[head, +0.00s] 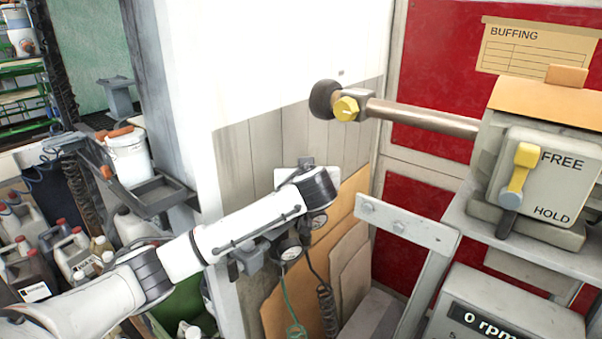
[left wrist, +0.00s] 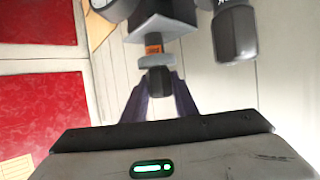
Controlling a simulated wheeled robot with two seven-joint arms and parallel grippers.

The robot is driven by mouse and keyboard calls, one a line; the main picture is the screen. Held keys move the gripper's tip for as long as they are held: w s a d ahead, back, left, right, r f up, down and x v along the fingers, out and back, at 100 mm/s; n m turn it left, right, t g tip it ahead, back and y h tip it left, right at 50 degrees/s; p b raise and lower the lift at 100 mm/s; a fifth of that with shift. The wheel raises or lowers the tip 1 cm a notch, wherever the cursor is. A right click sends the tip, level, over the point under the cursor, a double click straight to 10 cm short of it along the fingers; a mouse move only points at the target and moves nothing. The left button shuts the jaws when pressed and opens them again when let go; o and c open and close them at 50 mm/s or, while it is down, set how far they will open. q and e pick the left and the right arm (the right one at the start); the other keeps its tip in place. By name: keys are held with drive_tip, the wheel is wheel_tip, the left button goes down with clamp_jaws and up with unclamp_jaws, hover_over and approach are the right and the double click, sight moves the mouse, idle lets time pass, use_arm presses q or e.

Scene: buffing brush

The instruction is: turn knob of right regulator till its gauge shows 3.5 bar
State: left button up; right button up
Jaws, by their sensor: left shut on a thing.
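The right regulator (left wrist: 155,48), grey with an orange band, is at the top centre of the left wrist view. Its dark knob (left wrist: 158,80) lies between the fingers of my left gripper (left wrist: 158,90), which is shut on it. In the head view my left arm crosses in front of this regulator and hides the knob and my fingers. Part of its gauge (head: 318,221) shows below my wrist; the needle is too small to read. The left regulator (head: 250,260) hangs to the left with its gauge (head: 288,251). My right gripper is not in view.
A green hose (head: 290,305) and a dark coiled hose (head: 327,305) hang below. The buffing machine (head: 545,180) with its yellow lever (head: 522,168) stands at right.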

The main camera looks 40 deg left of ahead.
use_arm(q)
drive_tip(key=shift+h, duration=0.3)
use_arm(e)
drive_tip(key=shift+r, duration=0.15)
use_arm(q)
drive_tip(key=shift+a+m+t+h+p, duration=0.1)
drive_tip(key=shift+m+t+h+p, duration=0.75)
drive_tip(key=shift+m, duration=0.25)
drive_tip(key=shift+r+m+h+p, duration=0.1)
drive_tip(key=shift+m+h+p, duration=0.35)
drive_tip(key=shift+m+h, duration=0.25)
drive_tip(key=shift+m+t+h+p, duration=0.45)
drive_tip(key=shift+m+h+p, duration=0.3)
drive_tip(key=shift+h, duration=0.1)
drive_tip(key=shift+m+h, duration=0.25)
drive_tip(key=shift+h, duration=0.05)
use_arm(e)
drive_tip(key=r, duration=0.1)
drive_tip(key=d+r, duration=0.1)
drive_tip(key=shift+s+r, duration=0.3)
use_arm(q)
drive_tip(key=shift+p, duration=0.3)
drive_tip(key=o, duration=0.8)
